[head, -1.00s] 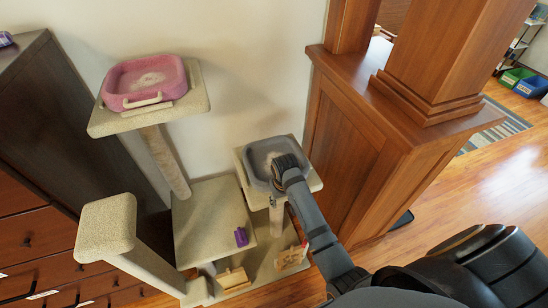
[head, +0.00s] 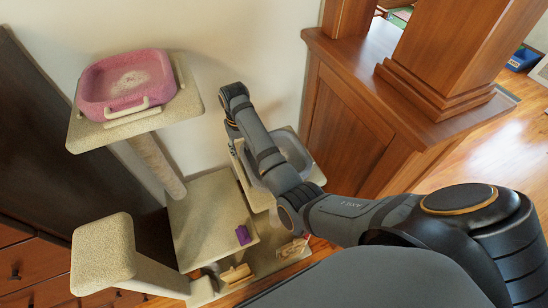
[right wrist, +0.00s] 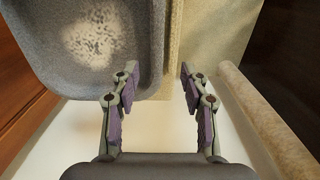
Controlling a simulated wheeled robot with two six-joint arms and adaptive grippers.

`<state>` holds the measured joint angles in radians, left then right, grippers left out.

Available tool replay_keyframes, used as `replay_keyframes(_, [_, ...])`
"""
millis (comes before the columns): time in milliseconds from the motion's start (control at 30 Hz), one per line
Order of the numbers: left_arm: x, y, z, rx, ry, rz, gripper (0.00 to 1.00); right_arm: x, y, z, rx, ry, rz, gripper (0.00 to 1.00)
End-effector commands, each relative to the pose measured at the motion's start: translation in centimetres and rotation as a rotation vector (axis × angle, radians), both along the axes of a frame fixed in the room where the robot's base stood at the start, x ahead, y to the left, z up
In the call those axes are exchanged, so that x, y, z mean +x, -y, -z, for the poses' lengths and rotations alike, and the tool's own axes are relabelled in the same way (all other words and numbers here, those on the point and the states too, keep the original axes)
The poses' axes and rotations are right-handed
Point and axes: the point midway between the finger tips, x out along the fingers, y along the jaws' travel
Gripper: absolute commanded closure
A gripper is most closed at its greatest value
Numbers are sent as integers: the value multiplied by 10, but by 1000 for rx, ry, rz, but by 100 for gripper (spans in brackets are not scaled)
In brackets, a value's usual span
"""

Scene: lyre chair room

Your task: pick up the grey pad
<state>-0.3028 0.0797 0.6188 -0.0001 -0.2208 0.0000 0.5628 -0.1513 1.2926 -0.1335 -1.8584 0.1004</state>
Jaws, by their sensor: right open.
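The grey pad (head: 292,152) is a shallow, raised-rim grey bed with a pale speckled patch. It lies on the right carpeted platform of a cat tree, partly hidden behind my right arm in the head view. In the right wrist view the grey pad (right wrist: 60,75) fills the upper left. In the head view the right gripper (head: 234,138) is at the pad's left side, mostly hidden. My left gripper is not in view.
A pink bed (head: 125,85) lies on the upper left platform (head: 190,100). A wooden half-wall (head: 345,125) stands close at the right, and a dark dresser (head: 60,150) at the left.

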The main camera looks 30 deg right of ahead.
Motion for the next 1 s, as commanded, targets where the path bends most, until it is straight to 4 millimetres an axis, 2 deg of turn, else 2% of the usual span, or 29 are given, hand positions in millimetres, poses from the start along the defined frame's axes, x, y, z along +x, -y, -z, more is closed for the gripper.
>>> replay_keyframes(100, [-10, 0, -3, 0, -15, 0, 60, -1, 0, 20, -1, -4, 0, 55])
replay_keyframes(200, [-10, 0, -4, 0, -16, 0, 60, -1, 0, 30, 0, -2, 0, 55])
replay_keyframes(400, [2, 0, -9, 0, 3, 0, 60, -4, 1, 38, 0, -2, 0, 55])
replay_keyframes(567, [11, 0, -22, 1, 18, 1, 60, -12, 4, 64, -1, -4, 0, 55])
replay_keyframes(700, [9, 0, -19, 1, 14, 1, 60, -11, 4, 82, 0, -1, 0, 55])
replay_keyframes(933, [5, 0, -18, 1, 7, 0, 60, -11, 4, 85, 1, 0, 0, 55])
replay_keyframes(1000, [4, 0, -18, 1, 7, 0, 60, -11, 4, 85, 1, 0, 0, 63])
